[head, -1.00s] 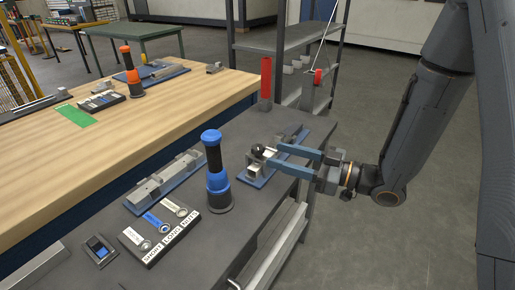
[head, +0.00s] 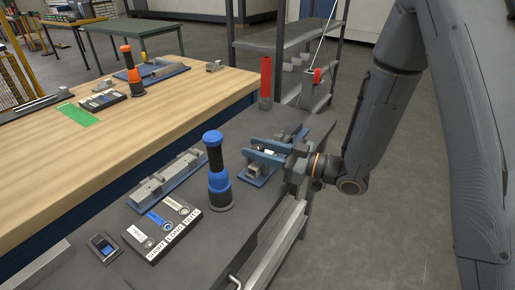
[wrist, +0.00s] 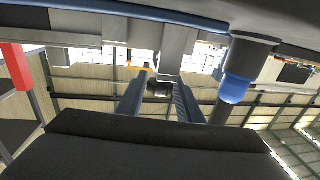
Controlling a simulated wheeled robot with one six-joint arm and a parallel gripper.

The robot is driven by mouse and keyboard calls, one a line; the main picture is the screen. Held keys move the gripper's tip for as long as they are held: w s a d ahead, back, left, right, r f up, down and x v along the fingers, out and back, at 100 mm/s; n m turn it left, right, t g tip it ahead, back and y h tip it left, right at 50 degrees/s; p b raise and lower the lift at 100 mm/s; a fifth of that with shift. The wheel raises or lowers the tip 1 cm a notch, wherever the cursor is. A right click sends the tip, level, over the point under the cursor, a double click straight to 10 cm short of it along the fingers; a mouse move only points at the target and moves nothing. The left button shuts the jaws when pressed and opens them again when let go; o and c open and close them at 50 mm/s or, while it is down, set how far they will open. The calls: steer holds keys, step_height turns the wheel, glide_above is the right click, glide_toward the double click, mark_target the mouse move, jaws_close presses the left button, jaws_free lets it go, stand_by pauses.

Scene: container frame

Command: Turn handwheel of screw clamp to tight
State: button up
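The screw clamp (head: 256,172) stands on a blue base plate on the dark bench, with grey metal blocks on it. In the head view my gripper's fingers partly cover it, and its handwheel is mostly hidden there. My gripper (head: 248,148) has two blue fingers reaching left over the clamp, with a gap between them. In the wrist view a small dark round part, apparently the handwheel (wrist: 160,89), sits between the two fingertips (wrist: 159,80). The fingers look spread to either side of it, and I cannot see clear contact.
A blue-and-black upright tool (head: 216,178) stands just left of the clamp. A labelled tray (head: 162,232) lies in front of it. Another blue-based fixture (head: 166,180) lies behind left. A red cylinder (head: 266,82) stands at the bench's far end. Open floor lies right.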

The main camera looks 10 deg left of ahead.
steer(key=c, duration=0.6)
steer(key=shift+o, duration=0.2)
steer(key=shift+m+t, duration=0.3)
steer(key=shift+t, duration=0.1)
steer(key=m+t+h, duration=0.2)
steer(key=t, duration=0.1)
steer(key=m+t+h+p, duration=0.1)
steer(key=m+t+h, duration=0.1)
steer(key=m+t, duration=0.1)
steer(key=shift+s+a+t, duration=0.15)
steer(key=shift+t, duration=0.35)
steer(key=m+t+h, duration=0.3)
steer(key=shift+h+p, duration=0.3)
steer(key=shift+h, duration=0.1)
steer(key=shift+r+m+t+h, duration=0.1)
steer(key=shift+m+t+h, duration=0.6)
steer(key=shift+m+h, duration=0.45)
steer(key=shift+w+h, duration=0.2)
steer(key=shift+h, duration=0.35)
steer(key=o, duration=1)
steer(key=shift+o, duration=0.2)
